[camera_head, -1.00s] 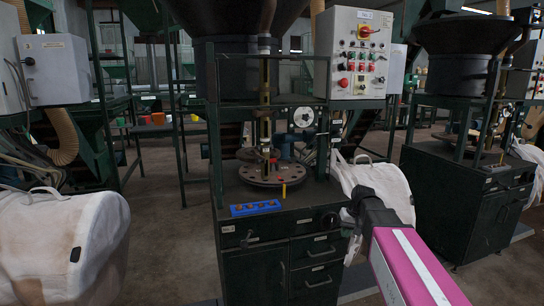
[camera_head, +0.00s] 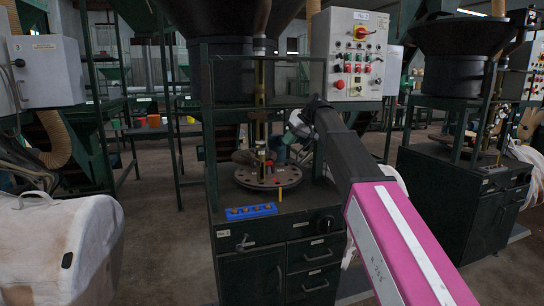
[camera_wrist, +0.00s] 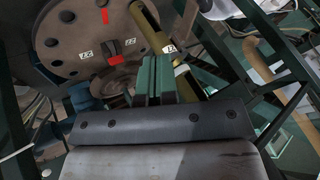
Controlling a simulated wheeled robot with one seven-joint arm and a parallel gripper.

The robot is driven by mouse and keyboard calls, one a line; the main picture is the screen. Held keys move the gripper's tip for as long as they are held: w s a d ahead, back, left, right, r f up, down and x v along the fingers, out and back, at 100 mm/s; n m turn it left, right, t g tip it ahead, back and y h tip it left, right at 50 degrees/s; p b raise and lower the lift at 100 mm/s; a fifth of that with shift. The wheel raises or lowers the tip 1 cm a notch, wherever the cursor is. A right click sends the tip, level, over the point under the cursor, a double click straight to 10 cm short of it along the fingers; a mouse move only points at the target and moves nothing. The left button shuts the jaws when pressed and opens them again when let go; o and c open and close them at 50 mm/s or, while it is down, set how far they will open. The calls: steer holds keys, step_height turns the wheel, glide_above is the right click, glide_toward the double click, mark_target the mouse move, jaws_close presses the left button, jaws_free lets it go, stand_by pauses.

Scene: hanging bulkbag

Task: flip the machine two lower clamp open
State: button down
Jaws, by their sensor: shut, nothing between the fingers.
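The machine with the No. 2 control box (camera_head: 356,55) stands in the middle of the head view. Its round dark plate with holes (camera_head: 256,182) sits on the cabinet top (camera_head: 300,205), under a brass-coloured post (camera_head: 261,110). I cannot tell which part is the lower clamp. The wrist view shows a round plate (camera_wrist: 68,48), a red block (camera_wrist: 114,47) and a brass-coloured bar (camera_wrist: 150,28). My gripper (camera_wrist: 157,60) is shut and empty, its green fingers in front of these parts. In the head view my arm reaches to the machine's right side and covers part of it.
A blue tray (camera_head: 251,211) lies at the cabinet's front edge. A lever (camera_head: 243,243) and a round knob (camera_head: 326,222) are on the cabinet front. Dark green frame posts (camera_head: 209,130) border the work area. A white bulk bag (camera_head: 62,250) stands at left; another machine (camera_head: 470,190) stands at right.

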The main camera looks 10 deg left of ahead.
steer(key=s+a+f, duration=0.3)
steer(key=a+f, duration=0.5)
steer(key=shift+s+a, duration=0.25)
steer(key=shift+a, duration=0.05)
steer(key=shift+s, duration=0.1)
steer(key=shift+s+a+m+t, duration=0.15)
steer(key=shift+m+t, duration=0.15)
steer(key=shift+m, duration=0.1)
steer(key=shift+s+a+m+t+h, duration=0.1)
steer(key=shift+s+a+m+t, duration=0.45)
steer(key=shift+a+m, duration=0.3)
steer(key=shift+s+a+m+t+h, duration=0.1)
steer(key=shift+s+a+m+t, duration=0.3)
steer(key=shift+a+m+t, duration=0.4)
steer(key=shift+s+a+m+t+h, duration=0.1)
steer(key=shift+s+a+m+t, duration=0.4)
steer(key=shift+m, duration=0.55)
